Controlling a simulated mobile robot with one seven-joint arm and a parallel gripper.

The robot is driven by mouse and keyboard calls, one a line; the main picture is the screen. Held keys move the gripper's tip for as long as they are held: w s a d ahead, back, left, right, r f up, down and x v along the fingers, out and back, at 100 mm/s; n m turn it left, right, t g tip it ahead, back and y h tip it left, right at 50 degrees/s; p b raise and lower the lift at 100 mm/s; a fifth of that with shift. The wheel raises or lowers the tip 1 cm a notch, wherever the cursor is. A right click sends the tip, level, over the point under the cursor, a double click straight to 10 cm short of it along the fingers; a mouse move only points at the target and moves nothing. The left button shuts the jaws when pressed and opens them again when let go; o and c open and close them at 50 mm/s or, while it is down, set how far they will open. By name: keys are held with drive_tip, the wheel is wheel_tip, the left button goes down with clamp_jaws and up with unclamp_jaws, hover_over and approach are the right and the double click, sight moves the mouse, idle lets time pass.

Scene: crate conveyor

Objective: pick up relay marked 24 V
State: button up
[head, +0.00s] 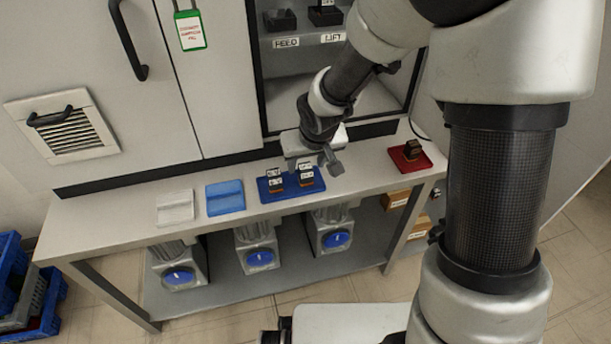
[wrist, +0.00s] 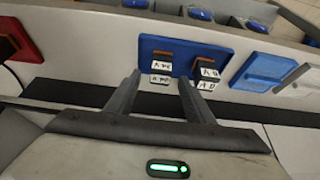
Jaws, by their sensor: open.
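Two small dark relays with white labels stand on a blue tray (head: 318,183) on the bench. In the head view one is the left relay (head: 275,182) and one the right relay (head: 306,177). The wrist view, turned around, shows the right one at left (wrist: 158,66) and the other at right (wrist: 208,66). The label print is too small to read surely, so I cannot tell which is 24 V. My gripper (head: 325,162) is open and empty, above and behind the tray. In the wrist view its fingers (wrist: 160,77) frame the left-hand relay; contact is not visible.
A red tray (head: 424,162) with a dark block stands to the right. A flat blue tray (head: 225,198) and a grey one (head: 175,207) lie to the left. An open cabinet (head: 360,95) with labelled sockets rises behind the bench.

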sight(306, 167)
drive_tip(key=b+x, duration=0.1)
drive_tip(key=x, duration=0.2)
drive_tip(key=shift+f, duration=0.4)
drive_tip(key=shift+r, duration=0.1)
drive_tip(key=c, duration=1.1)
